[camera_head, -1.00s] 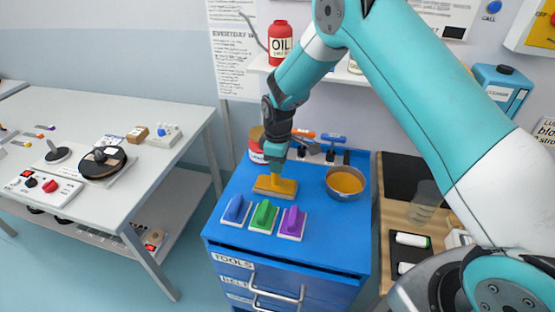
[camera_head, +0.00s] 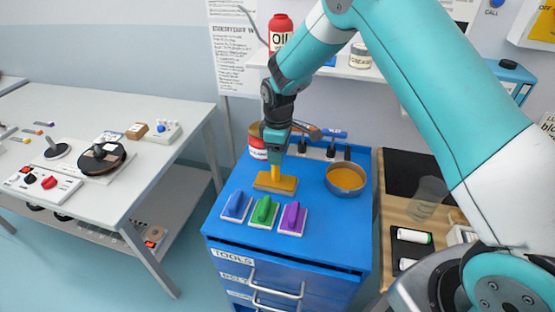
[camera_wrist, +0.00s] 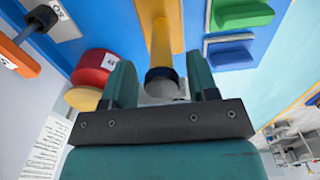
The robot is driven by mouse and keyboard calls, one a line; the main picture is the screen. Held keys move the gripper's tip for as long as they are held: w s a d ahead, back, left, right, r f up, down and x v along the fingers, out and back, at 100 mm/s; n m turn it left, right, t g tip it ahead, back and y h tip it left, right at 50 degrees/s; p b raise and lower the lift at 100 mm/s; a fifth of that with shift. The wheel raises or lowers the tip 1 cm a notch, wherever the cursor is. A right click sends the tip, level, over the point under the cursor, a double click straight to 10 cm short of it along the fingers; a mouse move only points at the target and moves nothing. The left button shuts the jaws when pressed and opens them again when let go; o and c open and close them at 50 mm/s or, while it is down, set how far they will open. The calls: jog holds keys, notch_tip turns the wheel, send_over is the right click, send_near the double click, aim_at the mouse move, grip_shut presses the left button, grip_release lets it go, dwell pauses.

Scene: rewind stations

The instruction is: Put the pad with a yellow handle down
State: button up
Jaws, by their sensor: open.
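The pad with the yellow handle (camera_head: 275,182) rests flat on the blue cabinet top (camera_head: 325,228), behind the other pads. Its yellow handle stands upright. My gripper (camera_head: 275,155) is open just above it, pointing down. In the wrist view, the yellow handle (camera_wrist: 162,45) with its dark end lies between the spread teal fingers of my gripper (camera_wrist: 161,82), and a gap shows on each side. The lowest part of the fingers is small and hard to make out in the head view.
Pads with blue (camera_head: 236,204), green (camera_head: 264,211) and purple (camera_head: 292,217) handles stand in front. An orange-filled bowl (camera_head: 346,178) is to the right, a red-and-white can (camera_head: 257,148) behind left. A shelf (camera_head: 350,73) hangs behind the arm. The cabinet's front right is clear.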

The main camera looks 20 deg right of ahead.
notch_tip(320, 180, up, 9)
jog(key=b, duration=0.2)
jog(key=shift+b, duration=0.4)
jog(key=s+a+r+m+y, duration=0.1)
jog(key=s+a+r, duration=0.1)
jog(key=s+r, duration=0.45)
jog(key=s+a+r+m+y, duration=0.1)
jog(key=s+a+r, duration=0.15)
jog(key=s, duration=0.75)
jog(key=s+r+m+y, duration=0.1)
jog(key=s+m+y, duration=0.1)
jog(key=s, duration=1.4)
jog(key=shift+s+a+r, duration=0.15)
jog(key=shift+a+r, duration=0.25)
notch_tip(320, 180, down, 2)
jog(key=shift+f+b, duration=0.1)
jog(key=shift+b, duration=0.95)
